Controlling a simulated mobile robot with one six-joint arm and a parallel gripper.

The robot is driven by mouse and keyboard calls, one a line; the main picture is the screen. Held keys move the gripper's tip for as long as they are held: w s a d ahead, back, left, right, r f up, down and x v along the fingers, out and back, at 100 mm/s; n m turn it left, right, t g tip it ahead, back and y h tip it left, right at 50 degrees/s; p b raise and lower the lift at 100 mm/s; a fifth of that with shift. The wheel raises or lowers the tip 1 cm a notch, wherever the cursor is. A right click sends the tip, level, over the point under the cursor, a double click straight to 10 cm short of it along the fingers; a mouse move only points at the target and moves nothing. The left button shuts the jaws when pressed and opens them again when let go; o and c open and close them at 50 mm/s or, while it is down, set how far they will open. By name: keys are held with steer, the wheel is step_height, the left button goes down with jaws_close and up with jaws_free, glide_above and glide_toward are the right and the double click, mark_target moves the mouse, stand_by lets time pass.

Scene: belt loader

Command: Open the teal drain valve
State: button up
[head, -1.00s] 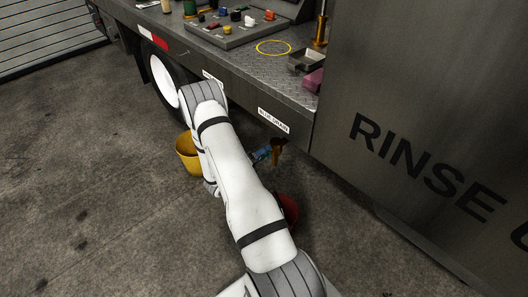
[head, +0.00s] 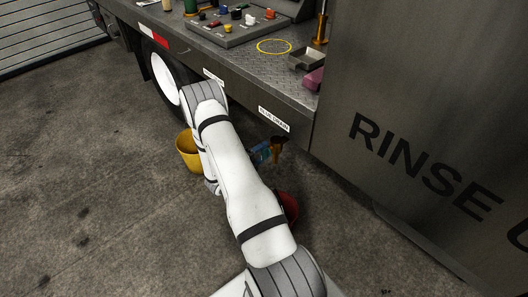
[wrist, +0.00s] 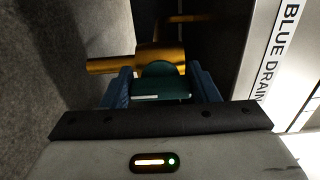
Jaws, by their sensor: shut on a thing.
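The drain valve has a brass body (wrist: 160,57) with a teal handle (wrist: 150,85), seen close up in the wrist view. The brass part also shows in the head view (head: 278,146), under the deck edge below a white label. My gripper (wrist: 163,88) has a blue finger on each side of the teal handle and is shut on it. In the head view my gripper (head: 261,152) is partly hidden behind my white arm. The label beside the valve reads "BLUE DRAIN" (wrist: 276,45) in the wrist view.
A yellow bucket (head: 187,154) stands on the floor left of my arm, and a red container (head: 290,206) is partly hidden at its right. The deck (head: 245,58) overhangs the valve. A large "RINSE" panel (head: 430,120) stands at the right. The floor at left is open.

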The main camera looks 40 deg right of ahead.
steer(key=shift+w, duration=0.1)
steer(key=o, duration=1)
steer(key=shift+a, duration=0.15)
steer(key=a, duration=0.7)
steer(key=shift+s+a, duration=0.3)
steer(key=shift+s, duration=0.05)
